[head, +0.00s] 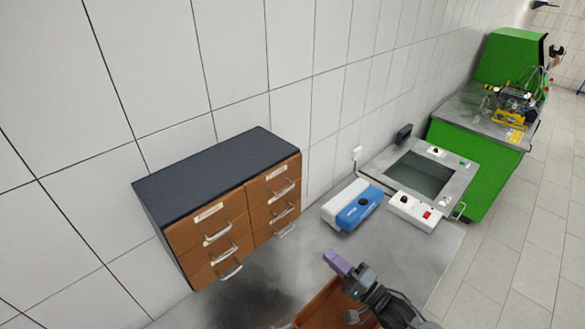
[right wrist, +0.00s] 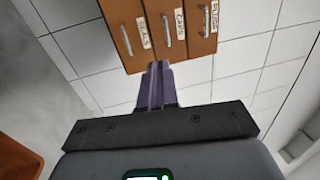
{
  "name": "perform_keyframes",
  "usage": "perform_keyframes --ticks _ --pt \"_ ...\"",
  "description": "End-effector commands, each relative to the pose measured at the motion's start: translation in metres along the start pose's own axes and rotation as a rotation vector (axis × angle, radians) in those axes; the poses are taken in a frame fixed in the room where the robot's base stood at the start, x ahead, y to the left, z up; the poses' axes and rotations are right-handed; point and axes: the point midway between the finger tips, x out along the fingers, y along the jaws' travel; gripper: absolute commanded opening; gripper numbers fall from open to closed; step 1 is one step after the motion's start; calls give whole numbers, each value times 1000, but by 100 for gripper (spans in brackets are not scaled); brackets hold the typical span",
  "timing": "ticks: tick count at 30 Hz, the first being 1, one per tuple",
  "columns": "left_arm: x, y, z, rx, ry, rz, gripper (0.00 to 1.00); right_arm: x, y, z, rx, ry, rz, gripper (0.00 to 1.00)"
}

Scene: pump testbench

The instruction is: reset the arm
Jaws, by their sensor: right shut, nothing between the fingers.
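My right gripper (head: 337,262) shows at the bottom of the head view, above the grey bench. Its purple fingers are together with nothing between them. In the right wrist view the shut fingers (right wrist: 157,78) point toward the wooden drawer cabinet, and I see no object held. My left gripper is not in the head view.
A wooden drawer cabinet (head: 221,212) with a dark top is at the left by the tiled wall. A blue and white box (head: 351,206) and a grey device with a basin (head: 422,172) stand on the bench (head: 400,256). An orange-brown tray (head: 322,304) lies below my right gripper. A green machine (head: 479,146) is at the far right.

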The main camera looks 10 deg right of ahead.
Motion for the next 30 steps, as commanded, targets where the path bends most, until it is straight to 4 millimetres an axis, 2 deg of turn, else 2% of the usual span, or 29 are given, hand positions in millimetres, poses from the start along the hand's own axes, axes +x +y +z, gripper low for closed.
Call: perform_keyframes --ticks 4,6,11,15,21,26,30 --pt "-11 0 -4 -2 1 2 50 -22 30 20 59 6 59 0" --pt "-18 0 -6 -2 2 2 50 -37 42 39 92 3 83 0" --pt "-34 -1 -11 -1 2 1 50 -68 46 83 120 48 158 0" --pt "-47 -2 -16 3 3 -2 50 -101 47 107 -43 135 359 0" --pt "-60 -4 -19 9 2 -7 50 -157 36 119 -383 159 747 0" --pt "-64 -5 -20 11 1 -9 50 -207 17 124 -635 21 1067 0" --pt "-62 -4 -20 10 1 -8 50 -240 1 128 -802 -188 1262 0"
